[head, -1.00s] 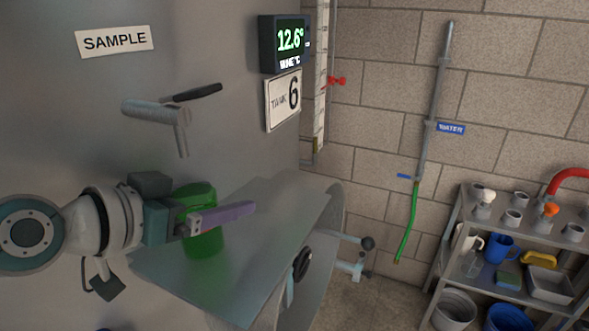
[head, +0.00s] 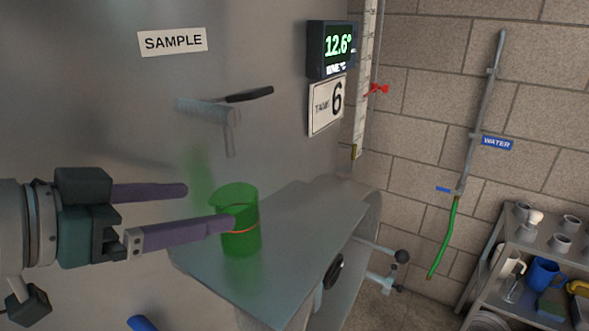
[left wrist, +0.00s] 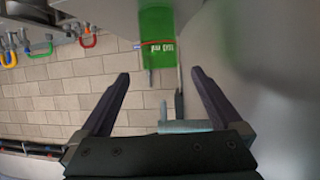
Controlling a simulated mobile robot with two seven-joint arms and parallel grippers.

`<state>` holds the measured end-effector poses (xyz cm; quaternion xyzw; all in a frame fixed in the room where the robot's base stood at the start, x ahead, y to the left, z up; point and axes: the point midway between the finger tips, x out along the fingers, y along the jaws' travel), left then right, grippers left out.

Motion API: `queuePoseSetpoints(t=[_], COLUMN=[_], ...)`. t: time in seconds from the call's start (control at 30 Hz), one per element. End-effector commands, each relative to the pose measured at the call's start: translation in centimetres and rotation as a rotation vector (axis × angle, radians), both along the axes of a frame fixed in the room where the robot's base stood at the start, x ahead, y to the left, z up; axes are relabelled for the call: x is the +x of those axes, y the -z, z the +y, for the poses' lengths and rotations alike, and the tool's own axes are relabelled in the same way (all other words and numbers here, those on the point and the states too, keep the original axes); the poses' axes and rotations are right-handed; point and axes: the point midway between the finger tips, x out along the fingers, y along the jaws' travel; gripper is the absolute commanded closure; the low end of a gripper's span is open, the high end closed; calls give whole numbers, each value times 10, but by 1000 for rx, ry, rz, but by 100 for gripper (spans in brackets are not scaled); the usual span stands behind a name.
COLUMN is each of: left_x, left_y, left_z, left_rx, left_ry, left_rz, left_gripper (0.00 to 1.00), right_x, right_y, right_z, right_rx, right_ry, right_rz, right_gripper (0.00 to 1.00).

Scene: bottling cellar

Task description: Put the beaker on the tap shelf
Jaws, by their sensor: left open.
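The green see-through beaker (head: 238,238), with a thin red band, stands upright on the grey metal tap shelf (head: 305,225), near its left side, below the tap (head: 222,113). My left gripper (head: 210,206) is open, to the left of the beaker. The tip of its nearer finger overlaps the beaker in the head view; the other finger ends short of it. In the left wrist view the beaker (left wrist: 157,40) lies beyond the open fingertips (left wrist: 160,76), with nothing between the fingers. My right gripper is not in view.
The steel tank wall with the SAMPLE label (head: 172,41) rises behind the shelf. A tank display (head: 332,48) and a number 6 plate (head: 326,105) are to the right. A rack (head: 510,240) with cups and tubs stands at far right. The shelf's right part is clear.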

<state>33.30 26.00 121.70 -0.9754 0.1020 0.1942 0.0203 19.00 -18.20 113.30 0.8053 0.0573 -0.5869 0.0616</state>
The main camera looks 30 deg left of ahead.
Motion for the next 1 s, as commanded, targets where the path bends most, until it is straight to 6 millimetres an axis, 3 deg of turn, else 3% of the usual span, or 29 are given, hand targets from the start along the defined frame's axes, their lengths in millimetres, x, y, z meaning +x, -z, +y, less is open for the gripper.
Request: queuePoseSetpoints(t=[0.2,0.33,0.5,0.7,1.0], left_x=[-15,-41,-93,-135,-143], left_y=[3,37,75,84,84], left_z=[-7,-43,-75,-78,-77], left_rx=[3,34,117,179,192], left_ry=[19,77,69,-32,-56], left_rz=[41,237,575,809,848], left_gripper=[1,1,1,1,1], right_x=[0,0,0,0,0], right_y=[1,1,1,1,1], right_z=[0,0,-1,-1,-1], right_rx=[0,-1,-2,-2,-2], right_ry=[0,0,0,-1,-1], right_rz=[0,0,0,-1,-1], right_gripper=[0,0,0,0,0])
